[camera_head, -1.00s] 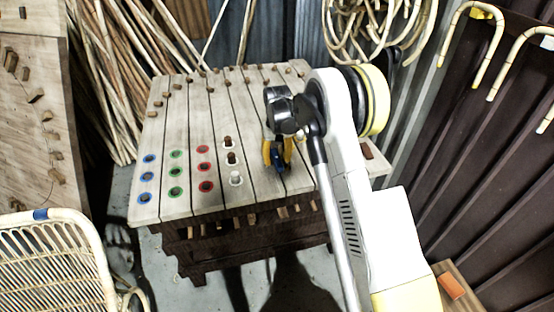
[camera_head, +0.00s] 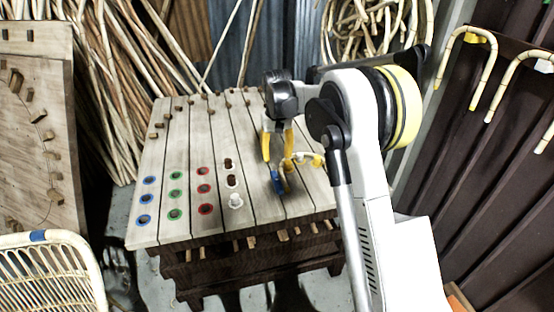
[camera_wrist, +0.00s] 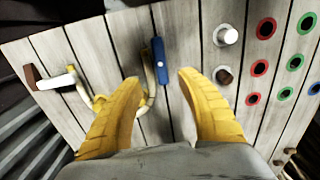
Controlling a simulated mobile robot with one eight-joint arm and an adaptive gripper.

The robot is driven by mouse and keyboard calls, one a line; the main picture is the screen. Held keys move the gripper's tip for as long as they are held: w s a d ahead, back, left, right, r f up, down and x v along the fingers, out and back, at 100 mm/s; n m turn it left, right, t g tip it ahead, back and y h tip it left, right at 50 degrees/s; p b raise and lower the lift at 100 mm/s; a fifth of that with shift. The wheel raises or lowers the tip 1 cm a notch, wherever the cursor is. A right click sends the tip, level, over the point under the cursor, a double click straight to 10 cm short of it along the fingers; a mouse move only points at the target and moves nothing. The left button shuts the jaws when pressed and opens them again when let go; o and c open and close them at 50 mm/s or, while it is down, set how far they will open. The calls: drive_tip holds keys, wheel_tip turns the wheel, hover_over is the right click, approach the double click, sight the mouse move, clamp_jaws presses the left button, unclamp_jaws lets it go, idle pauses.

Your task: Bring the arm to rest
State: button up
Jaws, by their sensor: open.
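My gripper (camera_head: 277,158) is open and empty above the wooden workbench (camera_head: 207,130). Its two yellow fingers also show in the wrist view (camera_wrist: 158,76), spread apart. A blue piece (camera_head: 278,182) sits on the bench just below the fingers, apart from them in the head view. It shows between and beyond the fingertips in the wrist view (camera_wrist: 158,60). A pale bent cane (camera_wrist: 148,92) lies by the blue piece, partly hidden by the left finger. My arm covers the right side of the bench in the head view.
Red, green and blue ringed holes (camera_head: 203,188) mark the bench's left part. Brown and white pegs (camera_head: 235,200) stand right of them. Rattan poles lean behind, with a cane coil (camera_head: 375,25) at the back. A wicker chair (camera_head: 45,270) stands at lower left.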

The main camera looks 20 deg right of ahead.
drive_tip(key=s+r+t, duration=0.3)
drive_tip(key=s+r, duration=1.1)
drive_tip(key=s, duration=0.1)
drive_tip(key=s+f+t, duration=0.2)
drive_tip(key=s+t, duration=0.2)
drive_tip(key=s, duration=1.6)
drive_tip(key=shift+s+a+f, duration=0.25)
drive_tip(key=shift+a+f, duration=0.05)
drive_tip(key=shift+f, duration=0.05)
